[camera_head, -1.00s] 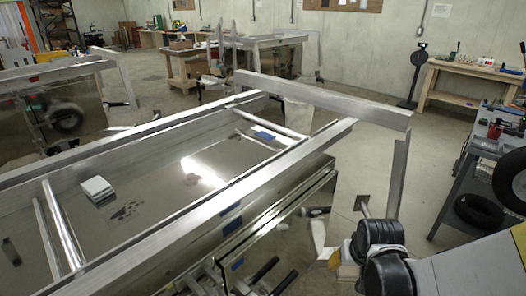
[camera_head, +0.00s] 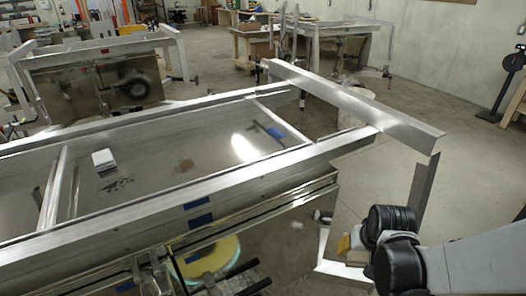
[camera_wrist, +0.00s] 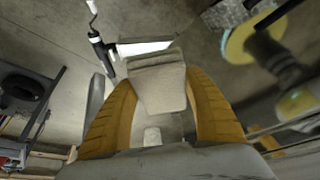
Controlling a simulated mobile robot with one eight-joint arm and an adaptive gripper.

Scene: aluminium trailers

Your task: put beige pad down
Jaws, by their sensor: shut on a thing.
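My gripper (camera_wrist: 158,112) has two orange-yellow fingers shut on a beige pad (camera_wrist: 157,82), a pale block between them in the wrist view. In the head view my gripper (camera_head: 346,245) is low right of centre, outside the near side of the aluminium trailer (camera_head: 205,190), below its raised end bar. The pad is too small and covered there to make out clearly.
The end bar (camera_head: 355,103) and a post (camera_head: 424,190) stand close to my arm. Another trailer (camera_head: 95,80) is behind at left. Workbenches (camera_head: 310,42) stand at the back. The bed's middle and the floor at right are largely clear.

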